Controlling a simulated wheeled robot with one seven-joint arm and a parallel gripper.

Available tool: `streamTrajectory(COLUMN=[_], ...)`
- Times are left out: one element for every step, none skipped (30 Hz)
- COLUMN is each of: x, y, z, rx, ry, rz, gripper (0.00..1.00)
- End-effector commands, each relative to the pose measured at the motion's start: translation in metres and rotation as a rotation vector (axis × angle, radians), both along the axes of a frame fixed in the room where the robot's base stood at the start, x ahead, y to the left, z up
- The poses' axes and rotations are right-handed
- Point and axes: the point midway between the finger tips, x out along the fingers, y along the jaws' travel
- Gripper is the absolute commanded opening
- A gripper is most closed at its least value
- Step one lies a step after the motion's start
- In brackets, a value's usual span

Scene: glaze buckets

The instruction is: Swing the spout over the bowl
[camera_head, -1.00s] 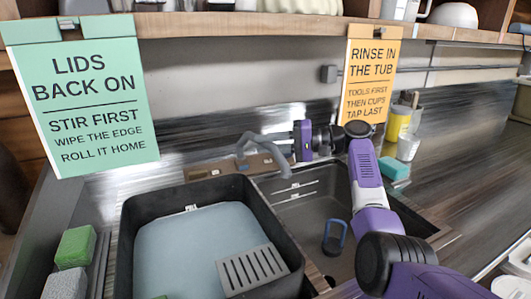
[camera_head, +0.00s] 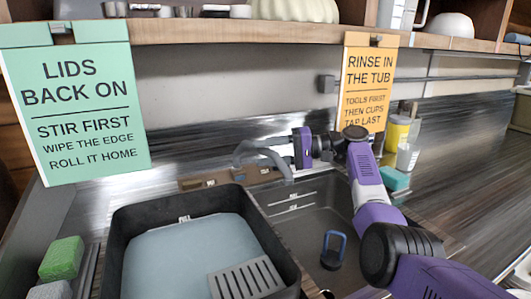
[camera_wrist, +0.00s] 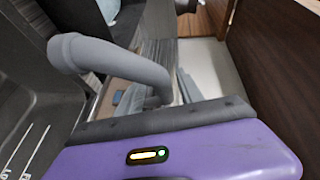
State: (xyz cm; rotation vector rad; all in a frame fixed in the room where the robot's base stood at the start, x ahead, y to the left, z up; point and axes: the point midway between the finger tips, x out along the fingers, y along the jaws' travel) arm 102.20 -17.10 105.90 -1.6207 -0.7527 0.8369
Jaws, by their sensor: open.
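The grey, curved spout (camera_head: 262,149) rises from the wooden ledge behind the basins and arches to the right. Its downturned end is by the back left part of the dark sink bowl (camera_head: 312,215). My purple gripper (camera_head: 297,148) is open, close to the right of the spout's downturned end. Whether it touches the spout I cannot tell.
A black tub (camera_head: 272,225) with pale blue liquid and a slotted grey plate stands left of the bowl. A blue-rimmed loop (camera_head: 333,250) is in the bowl. A yellow container (camera_head: 397,130), a cup and a teal sponge (camera_head: 396,180) stand to the right. A shelf (camera_head: 280,32) runs above.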

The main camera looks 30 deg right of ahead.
Motion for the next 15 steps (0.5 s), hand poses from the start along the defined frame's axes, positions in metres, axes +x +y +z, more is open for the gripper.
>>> streamTrajectory(x=[0.0, 0.0, 0.0, 0.0, 0.0, 0.0, 0.0, 0.0, -0.001, -0.002, -0.004, -0.007, -0.009, -0.012, -0.016], y=[0.0, -0.001, -0.001, -0.001, -0.001, -0.001, -0.001, -0.002, -0.004, -0.006, -0.008, -0.013, -0.016, -0.021, -0.026], z=[0.001, 0.001, 0.002, 0.002, 0.002, 0.002, 0.002, 0.002, 0.003, 0.003, 0.004, 0.004, 0.005, 0.005, 0.006], rx=[0.0, 0.0, 0.0, 0.0, 0.001, 0.0, 0.0, 0.0, 0.0, 0.0, 0.0, 0.0, 0.0, 0.0, 0.0], ry=[-0.002, -0.003, -0.003, -0.003, -0.003, -0.004, -0.004, -0.004, -0.004, -0.004, -0.005, -0.005, -0.005, -0.005, -0.006], rz=[-0.001, -0.002, -0.002, -0.003, -0.002, -0.003, -0.003, -0.003, -0.004, -0.004, -0.005, -0.005, -0.005, -0.006, -0.006], gripper=[0.43, 0.43, 0.43, 0.43, 0.43, 0.43, 0.43, 0.43, 0.43, 0.43, 0.43, 0.43, 0.43, 0.43, 0.43])
